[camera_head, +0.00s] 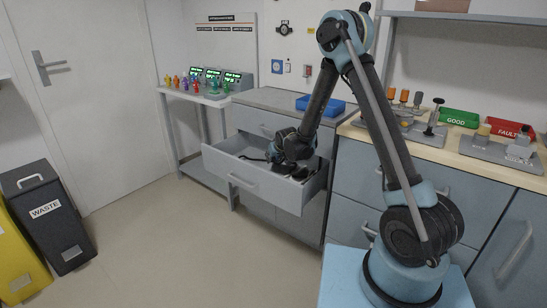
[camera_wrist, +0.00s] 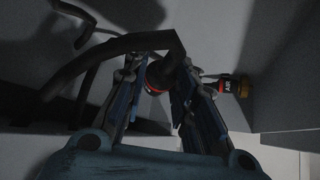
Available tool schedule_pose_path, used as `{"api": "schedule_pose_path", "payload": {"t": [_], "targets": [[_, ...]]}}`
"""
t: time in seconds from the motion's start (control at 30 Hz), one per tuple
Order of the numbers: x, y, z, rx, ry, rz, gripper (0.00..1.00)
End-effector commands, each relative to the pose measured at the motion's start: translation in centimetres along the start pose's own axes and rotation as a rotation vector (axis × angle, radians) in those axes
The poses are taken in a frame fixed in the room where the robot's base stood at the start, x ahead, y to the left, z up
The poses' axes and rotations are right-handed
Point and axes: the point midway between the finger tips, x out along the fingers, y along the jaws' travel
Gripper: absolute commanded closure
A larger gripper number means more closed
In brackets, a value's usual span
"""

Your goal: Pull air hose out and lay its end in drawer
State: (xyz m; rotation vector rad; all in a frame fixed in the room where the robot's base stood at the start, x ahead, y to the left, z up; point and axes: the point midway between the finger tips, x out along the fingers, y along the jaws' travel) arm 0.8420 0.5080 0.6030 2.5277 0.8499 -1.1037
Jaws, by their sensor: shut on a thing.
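The pulled-out drawer (camera_head: 262,186) of the grey cabinet stands open in the head view. My gripper (camera_head: 276,157) is low inside it, partly hidden by my own arm. In the wrist view my gripper (camera_wrist: 158,72) is shut on the black air hose (camera_wrist: 105,52), which bends over between the fingers. A dark fitting with a red ring (camera_wrist: 154,88) sits between the fingers. A brass-tipped end labelled AIR (camera_wrist: 235,87) shows just right of the right finger. In the head view a thin dark piece of hose (camera_head: 250,158) lies in the drawer.
A blue tray (camera_head: 325,105) stands on the cabinet top. The bench at right holds a green GOOD bin (camera_head: 460,118), a red FAULTY bin (camera_head: 508,129) and several devices. A waste bin (camera_head: 48,218) stands at left. The floor before the drawer is clear.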

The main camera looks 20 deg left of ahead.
Motion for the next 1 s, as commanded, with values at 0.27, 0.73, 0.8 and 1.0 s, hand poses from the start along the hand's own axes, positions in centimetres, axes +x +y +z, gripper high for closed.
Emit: {"api": "schedule_pose_path", "payload": {"t": [0.27, 0.73, 0.8, 1.0], "targets": [[1.7, -0.8, 1.5, -0.006, 0.0, -0.006, 1.0], [3.9, -1.0, 3.5, -0.007, 0.0, -0.007, 1.0], [4.1, -0.9, 3.7, -0.007, 0.0, -0.007, 1.0], [4.2, -0.9, 3.8, -0.007, 0.0, -0.006, 1.0]]}}
